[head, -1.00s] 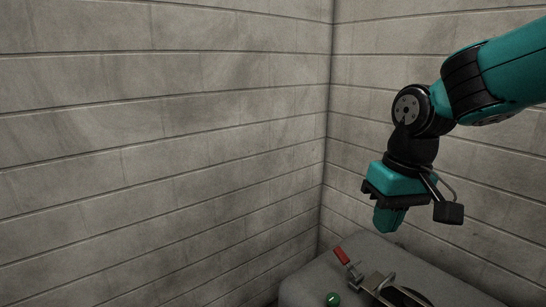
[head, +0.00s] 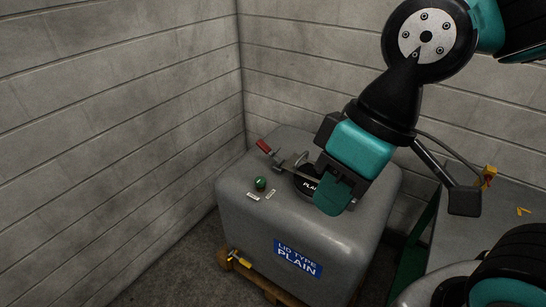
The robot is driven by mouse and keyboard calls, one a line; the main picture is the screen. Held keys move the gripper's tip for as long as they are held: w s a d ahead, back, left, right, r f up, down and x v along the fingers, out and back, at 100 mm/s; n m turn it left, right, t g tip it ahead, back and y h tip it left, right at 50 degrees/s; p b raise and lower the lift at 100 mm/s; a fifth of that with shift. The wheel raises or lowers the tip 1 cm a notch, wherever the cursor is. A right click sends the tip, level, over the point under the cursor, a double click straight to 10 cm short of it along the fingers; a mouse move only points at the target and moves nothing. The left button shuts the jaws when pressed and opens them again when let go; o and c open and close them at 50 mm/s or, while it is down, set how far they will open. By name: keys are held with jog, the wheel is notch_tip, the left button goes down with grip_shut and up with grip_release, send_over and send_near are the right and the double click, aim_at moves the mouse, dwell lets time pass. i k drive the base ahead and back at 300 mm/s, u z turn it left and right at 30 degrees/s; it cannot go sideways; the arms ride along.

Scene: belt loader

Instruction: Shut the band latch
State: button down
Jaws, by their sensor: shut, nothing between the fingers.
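The band latch (head: 277,160) is a metal piece with a red-tipped lever (head: 263,146) on top of a grey tank (head: 240,205). The lever points up and to the left, away from the band. A metal arm (head: 299,160) runs from the latch toward a black lid (head: 306,186), partly hidden by my gripper. My gripper (head: 331,198) is shut and empty, with teal fingers pointing down over the right side of the lid. In the picture it is right of the latch and apart from it. I cannot tell its exact height above the lid.
A green knob (head: 260,183) and small white labels sit on the tank top. A yellow valve (head: 238,259) sticks out low at the tank's left. The tank stands on a wooden pallet (head: 270,288). Block walls stand behind and left. A grey bench (head: 470,235) is at right.

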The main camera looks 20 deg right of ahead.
aim_at(262, 144)
jog(key=k, duration=0.25)
jog(key=u, duration=1.55)
jog(key=i, duration=2.75)
jog(key=z, duration=3.25)
